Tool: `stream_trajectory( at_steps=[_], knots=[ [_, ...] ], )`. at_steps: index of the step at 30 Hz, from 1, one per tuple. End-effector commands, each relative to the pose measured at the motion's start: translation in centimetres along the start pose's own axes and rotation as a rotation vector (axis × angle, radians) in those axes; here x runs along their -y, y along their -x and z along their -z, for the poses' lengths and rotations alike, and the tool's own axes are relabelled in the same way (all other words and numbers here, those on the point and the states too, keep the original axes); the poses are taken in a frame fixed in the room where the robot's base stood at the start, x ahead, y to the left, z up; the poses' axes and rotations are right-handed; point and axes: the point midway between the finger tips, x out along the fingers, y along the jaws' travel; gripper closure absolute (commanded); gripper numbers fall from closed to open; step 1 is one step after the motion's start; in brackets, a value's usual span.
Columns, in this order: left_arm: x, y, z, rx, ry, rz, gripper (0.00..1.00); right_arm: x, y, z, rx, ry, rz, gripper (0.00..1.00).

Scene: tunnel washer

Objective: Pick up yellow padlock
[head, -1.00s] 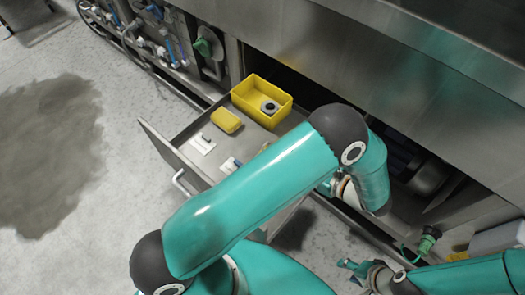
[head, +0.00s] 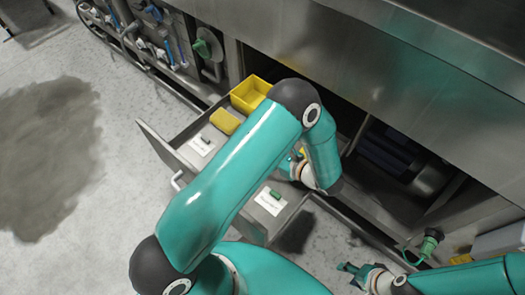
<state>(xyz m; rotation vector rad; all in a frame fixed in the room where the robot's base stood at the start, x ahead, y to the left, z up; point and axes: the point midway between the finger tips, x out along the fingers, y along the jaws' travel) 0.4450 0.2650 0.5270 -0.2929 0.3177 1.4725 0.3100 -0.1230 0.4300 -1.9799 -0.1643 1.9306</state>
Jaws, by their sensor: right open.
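I cannot make out a padlock clearly. A small yellow patch (head: 303,153) shows next to my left gripper (head: 291,160) over the open drawer (head: 158,147); it may be the padlock, but most of it is hidden. My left arm covers much of the drawer, and the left gripper's fingers are too hidden to judge. A yellow block (head: 225,121) lies in the drawer, partly beside the arm. My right gripper (head: 353,272) is open and empty at the lower right, away from the drawer.
A yellow bin (head: 249,92) stands at the drawer's far end. White cards with small items lie in the drawer, one on the left (head: 202,144) and one nearer with a green item (head: 270,201). A green-capped fitting (head: 431,241) is at the right.

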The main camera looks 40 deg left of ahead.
Motion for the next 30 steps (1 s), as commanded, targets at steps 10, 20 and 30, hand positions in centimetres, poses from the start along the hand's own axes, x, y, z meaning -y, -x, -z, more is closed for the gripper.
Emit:
stream_trajectory(
  at_steps=[10,20,30],
  knots=[
    [0.01,-0.04,-0.03,0.0,0.0,0.0,0.48,0.0,0.01,0.0,0.0,0.0,0.0,0.5],
    [0.01,-0.03,-0.05,0.001,0.0,0.0,0.93,0.0,0.01,0.0,0.0,0.0,0.0,0.5],
    [0.01,0.21,-0.63,0.001,0.0,0.0,0.93,0.06,0.16,0.0,0.0,0.0,0.0,0.5]
  ],
)
